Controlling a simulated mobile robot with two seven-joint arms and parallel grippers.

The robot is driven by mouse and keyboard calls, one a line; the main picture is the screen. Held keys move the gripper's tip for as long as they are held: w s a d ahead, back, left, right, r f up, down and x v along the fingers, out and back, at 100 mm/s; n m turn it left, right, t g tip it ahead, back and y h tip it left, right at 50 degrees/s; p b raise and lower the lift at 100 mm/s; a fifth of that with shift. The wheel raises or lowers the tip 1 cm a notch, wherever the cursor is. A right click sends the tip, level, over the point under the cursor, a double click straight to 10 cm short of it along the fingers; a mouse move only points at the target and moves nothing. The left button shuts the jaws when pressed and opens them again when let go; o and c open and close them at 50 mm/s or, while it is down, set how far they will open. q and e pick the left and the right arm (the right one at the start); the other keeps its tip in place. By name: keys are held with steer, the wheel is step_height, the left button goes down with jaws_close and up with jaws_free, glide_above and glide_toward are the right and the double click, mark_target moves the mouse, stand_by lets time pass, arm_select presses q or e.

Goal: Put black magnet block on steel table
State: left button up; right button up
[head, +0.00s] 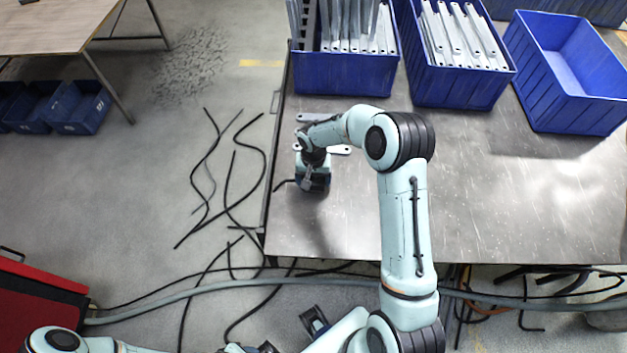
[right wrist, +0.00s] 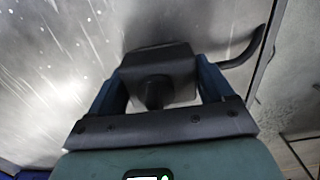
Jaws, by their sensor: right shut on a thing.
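The black magnet block (right wrist: 180,60) shows in the right wrist view as a dark grey block with a round stem on its near side. It sits between the blue fingers of my right gripper (right wrist: 160,85), which is shut on it. In the head view my right gripper (head: 314,182) points down over the left part of the steel table (head: 480,200) and mostly hides the block. I cannot tell whether the block touches the table top. Part of my left gripper (head: 290,335) shows at the bottom of the head view, partly cut off; its opening is unclear.
Flat galvanized brackets (head: 318,118) lie just behind my right gripper. Blue bins (head: 345,72) with upright brackets stand at the back; the blue bin at right (head: 575,95) looks empty. The table's middle is clear. Black cables (head: 235,180) lie on the floor left.

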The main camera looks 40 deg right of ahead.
steer(key=shift+w+f, duration=0.1)
steer(key=shift+f, duration=0.5)
steer(key=o, duration=1.5)
steer(key=shift+f, duration=0.15)
steer(key=shift+c, duration=0.2)
step_height(320, 180, up, 12)
steer(key=shift+r, duration=0.15)
